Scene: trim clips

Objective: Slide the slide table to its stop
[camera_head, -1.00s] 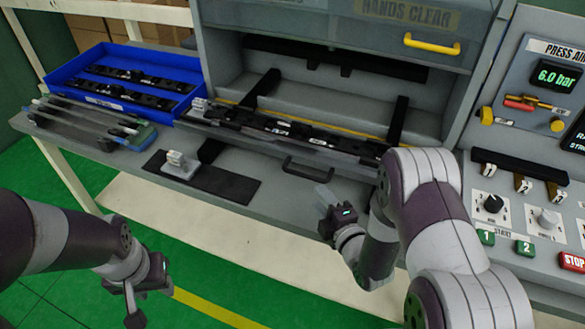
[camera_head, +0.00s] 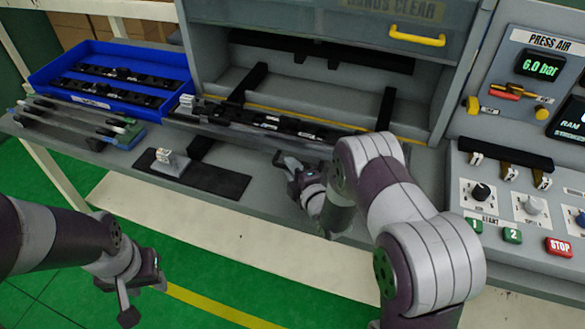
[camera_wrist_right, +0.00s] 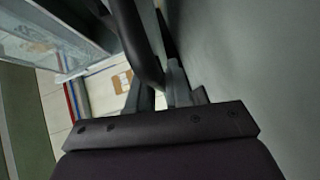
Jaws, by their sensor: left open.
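The slide table (camera_head: 215,129), a long grey plate carrying a black trim strip with clips, lies across the front of the press opening in the head view. My right gripper (camera_head: 284,164) is at its front edge, where the handle is hidden behind it in that view. In the right wrist view a dark curved handle (camera_wrist_right: 140,45) reaches down to my right gripper's fingers (camera_wrist_right: 163,92). The fingers stand apart with the bar at them; a firm hold does not show. My left gripper (camera_head: 132,289) is open and empty, low at left over the green floor.
A blue bin (camera_head: 112,88) with black strips stands left of the press. Rods lie on a rack (camera_head: 80,120) before it. The control panel (camera_head: 515,200) is at right. The press hood (camera_head: 340,30) hangs above.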

